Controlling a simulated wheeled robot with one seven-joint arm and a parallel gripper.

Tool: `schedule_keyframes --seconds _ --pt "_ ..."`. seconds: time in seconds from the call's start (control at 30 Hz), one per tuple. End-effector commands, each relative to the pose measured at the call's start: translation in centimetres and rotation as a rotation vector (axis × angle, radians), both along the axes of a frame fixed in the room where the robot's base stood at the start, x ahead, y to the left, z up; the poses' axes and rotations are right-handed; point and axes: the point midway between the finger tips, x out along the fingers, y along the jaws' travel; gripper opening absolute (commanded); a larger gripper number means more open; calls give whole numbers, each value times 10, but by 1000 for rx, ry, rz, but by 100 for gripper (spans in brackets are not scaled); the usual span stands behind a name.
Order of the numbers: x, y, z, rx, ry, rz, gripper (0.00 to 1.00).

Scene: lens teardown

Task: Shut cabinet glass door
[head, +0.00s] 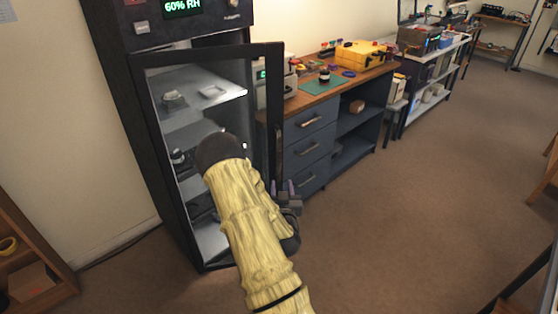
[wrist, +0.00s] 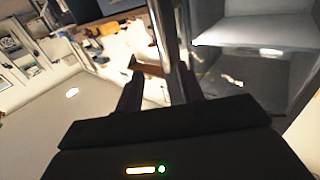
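The tall dark cabinet (head: 115,105) stands at the left in the head view, with a lit display on top. Its glass door (head: 210,54) is ajar; the framed free edge (head: 275,110) stands out past the cabinet's right side. My gripper (head: 283,187) is low beside that free edge, partly behind my yellow-sleeved arm. In the wrist view my gripper's two fingers (wrist: 158,88) are apart, so it is open. A shiny upright bar (wrist: 168,45), apparently the door's edge or handle, runs beyond and near the right finger. I cannot tell if they touch.
A dark drawer bench (head: 310,120) with a wooden top stands right of the cabinet, holding a yellow case (head: 361,54) and small items. Shelving (head: 434,75) stands farther back. A wooden shelf unit (head: 28,255) is at lower left. The brown floor (head: 410,220) at right is clear.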

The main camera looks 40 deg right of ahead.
Motion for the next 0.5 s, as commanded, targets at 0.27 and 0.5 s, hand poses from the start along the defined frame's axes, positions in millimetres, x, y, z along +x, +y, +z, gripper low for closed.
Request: schedule_keyframes --seconds 0.27,0.5 --pt "4 1 1 1 0 4 38" --pt "25 -14 2 1 -1 4 38"
